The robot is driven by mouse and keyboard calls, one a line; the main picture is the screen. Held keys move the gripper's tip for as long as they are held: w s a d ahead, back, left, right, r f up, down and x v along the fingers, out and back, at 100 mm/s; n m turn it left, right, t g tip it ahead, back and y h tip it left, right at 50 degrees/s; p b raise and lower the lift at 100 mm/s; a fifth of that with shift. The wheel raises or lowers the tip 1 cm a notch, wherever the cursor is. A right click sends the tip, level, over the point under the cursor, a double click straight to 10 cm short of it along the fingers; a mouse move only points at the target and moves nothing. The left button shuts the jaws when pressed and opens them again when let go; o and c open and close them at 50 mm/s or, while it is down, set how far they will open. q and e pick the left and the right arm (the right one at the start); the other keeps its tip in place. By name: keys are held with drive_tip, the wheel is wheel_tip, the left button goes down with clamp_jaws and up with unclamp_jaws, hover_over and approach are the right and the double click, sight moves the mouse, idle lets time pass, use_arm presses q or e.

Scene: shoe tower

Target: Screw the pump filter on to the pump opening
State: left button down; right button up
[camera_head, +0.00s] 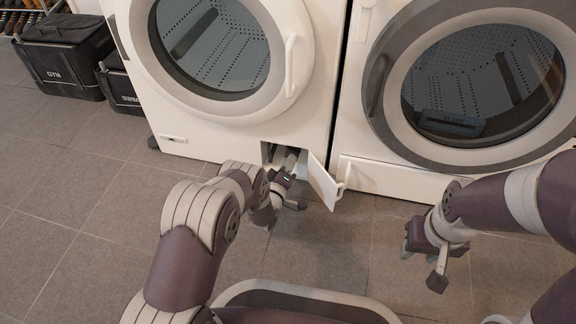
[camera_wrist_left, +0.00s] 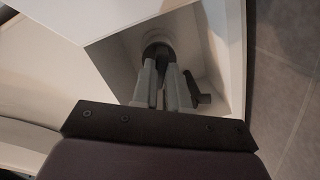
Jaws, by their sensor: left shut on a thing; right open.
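The left washing machine's small pump compartment (camera_head: 270,151) is open at its bottom front. My left gripper (camera_head: 291,160) reaches into it. In the left wrist view, the gripper (camera_wrist_left: 161,72) is shut on the pump filter (camera_wrist_left: 157,50), a dark round piece at its fingertips. The filter sits at the compartment's back wall, against or in the pump opening. The opening itself is hidden, and I cannot tell how far the filter is seated. My right gripper (camera_head: 422,262) is open and empty, in front of the right machine, above the floor.
The compartment's white door (camera_head: 322,182) hangs open to the right of my left gripper. The right washing machine (camera_head: 385,181) stands alongside. Black boxes (camera_head: 62,60) sit at the far left. The tiled floor (camera_head: 70,190) at left is clear.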

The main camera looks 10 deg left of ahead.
use_arm(q)
drive_tip(key=shift+w, duration=0.15)
drive_tip(key=c, duration=1.1)
unclamp_jaws()
drive_tip(key=shift+o, duration=0.2)
drive_tip(key=s+a+p, duration=0.1)
drive_tip(key=s+p, duration=0.7)
drive_tip(key=s, duration=0.4)
drive_tip(key=shift+s+a+r, duration=0.3)
drive_tip(key=shift+a+r, duration=0.05)
drive_tip(key=shift+a, duration=0.05)
